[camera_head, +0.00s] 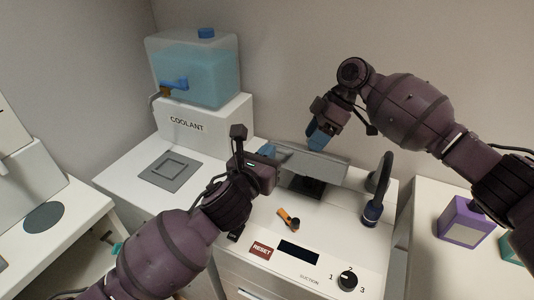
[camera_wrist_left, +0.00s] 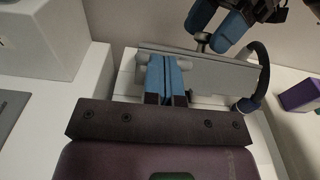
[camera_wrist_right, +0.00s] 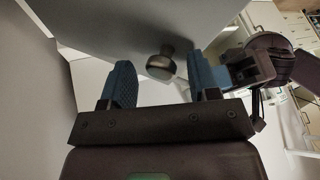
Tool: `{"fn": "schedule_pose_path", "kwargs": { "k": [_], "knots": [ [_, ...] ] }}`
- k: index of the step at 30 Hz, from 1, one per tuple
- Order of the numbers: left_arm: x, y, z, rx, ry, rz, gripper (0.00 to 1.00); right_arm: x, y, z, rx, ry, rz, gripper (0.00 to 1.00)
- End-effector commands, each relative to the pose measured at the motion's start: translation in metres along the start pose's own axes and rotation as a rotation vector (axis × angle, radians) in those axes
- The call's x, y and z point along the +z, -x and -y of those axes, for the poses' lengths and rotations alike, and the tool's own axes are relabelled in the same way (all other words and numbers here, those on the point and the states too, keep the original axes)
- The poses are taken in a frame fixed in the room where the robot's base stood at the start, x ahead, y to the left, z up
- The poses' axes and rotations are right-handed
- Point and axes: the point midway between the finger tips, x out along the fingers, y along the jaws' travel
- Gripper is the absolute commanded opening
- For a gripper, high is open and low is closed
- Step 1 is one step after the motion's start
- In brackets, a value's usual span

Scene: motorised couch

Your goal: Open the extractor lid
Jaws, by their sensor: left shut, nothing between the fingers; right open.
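The extractor lid (camera_head: 312,163) is a grey flat panel on the white machine. It stands tilted up over a dark opening (camera_head: 305,185). It also shows in the left wrist view (camera_wrist_left: 215,78). A round metal knob (camera_wrist_right: 160,65) sits on the lid, also visible in the left wrist view (camera_wrist_left: 203,40). My left gripper (camera_head: 269,150) is shut and empty, its blue fingertips at the lid's left end; contact is unclear. My right gripper (camera_head: 318,137) is open above the lid. In the right wrist view its fingers (camera_wrist_right: 162,85) lie on either side of the knob, apart from it.
A black curved hose (camera_head: 382,180) rises at the machine's right. The front panel has a RESET button (camera_head: 261,249), a display and a dial (camera_head: 347,280). An orange-handled part (camera_head: 288,218) lies on top. The coolant tank (camera_head: 195,70) stands behind left; a purple box (camera_head: 462,222) is right.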

Motion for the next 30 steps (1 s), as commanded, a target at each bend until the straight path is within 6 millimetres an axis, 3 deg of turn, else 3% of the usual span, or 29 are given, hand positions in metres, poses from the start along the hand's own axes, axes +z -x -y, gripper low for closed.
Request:
{"fn": "schedule_pose_path", "kwargs": {
  "k": [1, 8, 21, 30],
  "knots": [
    [-0.007, -0.002, -0.002, 0.006, 0.001, -0.014, 0.00, 0.001, -0.002, 0.000, -0.003, 0.000, 0.000, 0.56],
    [-0.007, -0.001, -0.002, 0.006, 0.001, -0.015, 0.00, 0.000, 0.012, 0.000, 0.000, 0.000, -0.001, 0.56],
    [-0.008, -0.001, -0.002, 0.006, 0.001, -0.016, 0.00, -0.001, 0.092, 0.002, 0.003, 0.000, 0.000, 0.56],
    [-0.008, -0.001, -0.002, 0.006, 0.001, -0.016, 0.00, -0.001, 0.117, 0.003, 0.004, -0.001, 0.000, 0.56]
  ]
}}
